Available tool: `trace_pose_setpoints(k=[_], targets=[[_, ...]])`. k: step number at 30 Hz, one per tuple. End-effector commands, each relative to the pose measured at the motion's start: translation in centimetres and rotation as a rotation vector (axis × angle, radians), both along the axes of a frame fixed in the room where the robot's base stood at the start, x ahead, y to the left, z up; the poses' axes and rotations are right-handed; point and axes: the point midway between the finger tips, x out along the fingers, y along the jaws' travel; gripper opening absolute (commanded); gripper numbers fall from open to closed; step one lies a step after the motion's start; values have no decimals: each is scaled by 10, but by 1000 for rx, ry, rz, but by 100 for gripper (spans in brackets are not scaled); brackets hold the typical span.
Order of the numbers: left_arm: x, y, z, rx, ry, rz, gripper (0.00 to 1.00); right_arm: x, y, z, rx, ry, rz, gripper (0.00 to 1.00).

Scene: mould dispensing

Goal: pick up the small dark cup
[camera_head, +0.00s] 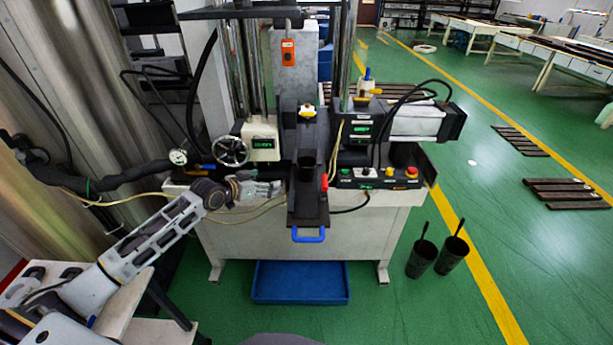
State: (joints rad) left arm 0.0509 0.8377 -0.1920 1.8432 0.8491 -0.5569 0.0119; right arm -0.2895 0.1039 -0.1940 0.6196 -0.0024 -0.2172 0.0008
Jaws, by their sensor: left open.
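The small dark cup (306,172) stands upright on the dark sliding plate (309,210) in the middle of the machine. My left gripper (275,188) comes in from the left and is open. Its fingertips are just left of the plate, a little left of and below the cup in the picture, apart from it. Nothing shows between the fingers. My right gripper does not show.
A red-handled tool (325,183) is close to the cup's right. A control box with buttons (378,178) sits further right, a handwheel (230,151) to the left. A blue tray (300,282) and two dark buckets (422,258) are on the floor.

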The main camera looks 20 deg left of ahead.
Motion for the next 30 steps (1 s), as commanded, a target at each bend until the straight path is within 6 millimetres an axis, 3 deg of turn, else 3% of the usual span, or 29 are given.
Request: trace_pose_setpoints(k=[3, 10, 16, 30], targets=[[-6, -25, 38, -3, -39, -69, 84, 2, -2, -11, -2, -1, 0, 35], [-23, -60, 82, -5, -72, -161, 84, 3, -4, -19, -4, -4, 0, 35], [-28, -67, 90, -6, -76, -180, 84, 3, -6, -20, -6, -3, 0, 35], [-22, -69, 88, -9, -77, -178, 84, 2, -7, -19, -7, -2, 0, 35]])
